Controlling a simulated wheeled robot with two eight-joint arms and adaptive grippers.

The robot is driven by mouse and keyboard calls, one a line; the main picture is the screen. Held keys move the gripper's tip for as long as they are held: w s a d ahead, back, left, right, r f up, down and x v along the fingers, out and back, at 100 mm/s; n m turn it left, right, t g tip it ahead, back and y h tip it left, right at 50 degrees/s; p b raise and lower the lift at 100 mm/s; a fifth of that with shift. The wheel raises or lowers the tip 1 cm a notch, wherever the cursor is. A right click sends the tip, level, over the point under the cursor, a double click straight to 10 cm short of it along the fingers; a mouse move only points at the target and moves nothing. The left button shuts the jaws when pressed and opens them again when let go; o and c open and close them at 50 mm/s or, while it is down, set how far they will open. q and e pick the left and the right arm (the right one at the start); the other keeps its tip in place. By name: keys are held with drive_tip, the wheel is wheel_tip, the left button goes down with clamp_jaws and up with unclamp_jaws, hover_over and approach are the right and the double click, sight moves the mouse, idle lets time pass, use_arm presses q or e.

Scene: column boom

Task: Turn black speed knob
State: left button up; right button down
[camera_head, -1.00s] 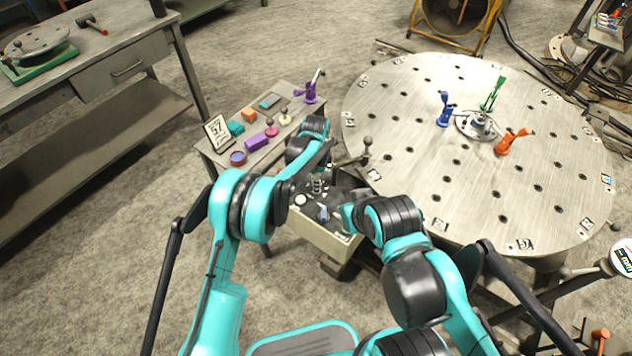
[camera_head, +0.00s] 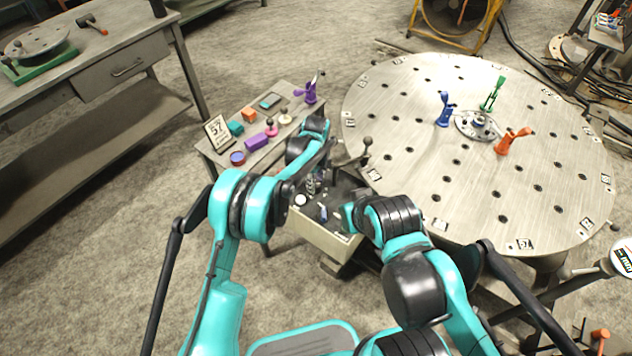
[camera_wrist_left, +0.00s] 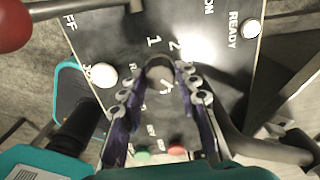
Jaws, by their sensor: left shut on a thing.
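The black speed knob (camera_wrist_left: 160,67) sits on the dark control panel (camera_wrist_left: 105,28), with the numbers 1 and 2 printed beside it in the left wrist view. My left gripper (camera_wrist_left: 160,82) has its two purple-padded fingers on either side of the knob and is shut on it. In the head view my left gripper (camera_head: 316,184) points down over the control box (camera_head: 322,240), and the knob is hidden there. My right arm reaches in beside the box from the right; its fingers cannot be clearly made out.
A white button (camera_wrist_left: 103,75), another white round part (camera_wrist_left: 250,28) and a red ball (camera_wrist_left: 12,25) lie around the knob. Green (camera_wrist_left: 142,154) and red (camera_wrist_left: 177,150) buttons are near the fingers. The round perforated table (camera_head: 400,110) stands right, a small side table (camera_head: 215,157) left.

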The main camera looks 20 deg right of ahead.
idle(0.5)
use_arm(q)
drive_tip(key=o, duration=1.2)
wheel_tip(320, 180, up, 12)
